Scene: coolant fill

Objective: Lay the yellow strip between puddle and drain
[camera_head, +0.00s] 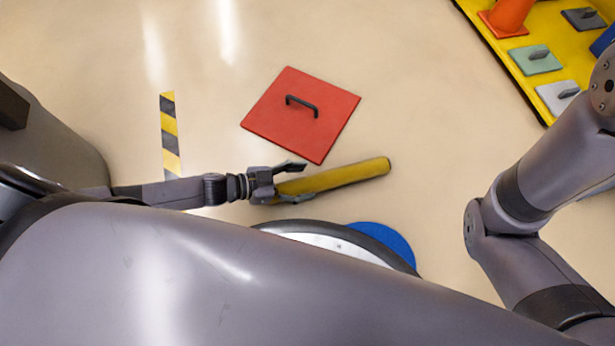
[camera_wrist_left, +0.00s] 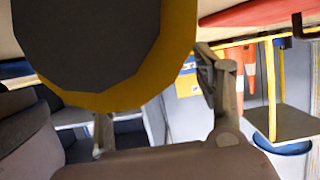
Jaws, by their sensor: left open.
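The yellow strip (camera_head: 345,174), a thick round roll, lies aslant just in front of the red square cover, its far end pointing right. My left gripper (camera_head: 294,183) is open, with its fingers on either side of the strip's left end. In the left wrist view the strip's dark end with its yellow rim (camera_wrist_left: 183,55) fills the upper left, close to the open fingers. I cannot tell whether the fingers touch it. A blue round patch (camera_head: 388,240) shows partly behind my body; I cannot tell if it is the puddle. No drain opening is visible. My right gripper is out of view.
The red cover (camera_head: 300,112) with a black handle lies flat on the floor. Striped tape (camera_head: 169,132) is at left. A yellow tray (camera_head: 490,45) with an orange cone (camera_head: 510,14) and handled plates stands at upper right. The floor between is clear.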

